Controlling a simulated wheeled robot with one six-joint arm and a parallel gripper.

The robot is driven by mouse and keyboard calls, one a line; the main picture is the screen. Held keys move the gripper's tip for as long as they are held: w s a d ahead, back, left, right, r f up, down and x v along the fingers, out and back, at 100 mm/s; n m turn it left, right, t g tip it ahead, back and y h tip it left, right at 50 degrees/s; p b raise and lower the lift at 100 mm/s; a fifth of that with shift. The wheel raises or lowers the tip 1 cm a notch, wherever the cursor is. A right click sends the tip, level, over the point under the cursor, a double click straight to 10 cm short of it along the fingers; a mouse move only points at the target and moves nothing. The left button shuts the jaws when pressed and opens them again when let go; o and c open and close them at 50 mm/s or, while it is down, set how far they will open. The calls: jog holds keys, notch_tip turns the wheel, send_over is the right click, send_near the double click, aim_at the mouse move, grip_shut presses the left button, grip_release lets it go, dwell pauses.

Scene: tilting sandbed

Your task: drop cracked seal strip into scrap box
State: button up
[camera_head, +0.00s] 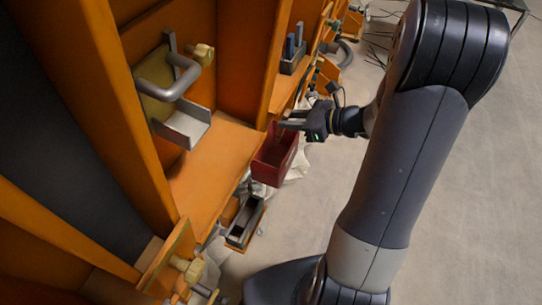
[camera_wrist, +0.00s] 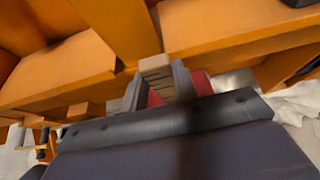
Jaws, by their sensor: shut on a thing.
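The red open-topped box (camera_head: 268,172), which I take for the scrap box, is beside the orange frame in the head view. Red parts of it show behind and between my fingers in the wrist view (camera_wrist: 202,83). My gripper (camera_head: 287,124) is over the box's far upper end. In the wrist view my gripper (camera_wrist: 158,82) is shut on a tan-brown strip (camera_wrist: 155,64), which I take for the cracked seal strip. The strip's end sticks out past the fingertips. Its lower part is hidden, and cracks are too small to tell. The strip is hard to make out in the head view.
The orange frame (camera_head: 215,165) runs along the left of my arm. A grey bracket with a curved handle (camera_head: 172,85) is mounted on it. A narrow dark tray (camera_head: 243,238) lies below the red box. A holder with blue pieces (camera_head: 293,62) is farther back. Bare floor (camera_head: 480,200) is at right.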

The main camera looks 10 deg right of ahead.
notch_tip(320, 180, down, 5)
jog(key=b, duration=0.3)
jog(key=shift+b, duration=0.3)
jog(key=o, duration=1)
jog(key=shift+o, duration=0.2)
jog(key=shift+d+r, duration=0.1)
jog(key=v, duration=1)
jog(key=shift+s+d+p, duration=0.2)
jog(key=shift+p, duration=0.25)
jog(key=shift+r, duration=0.1)
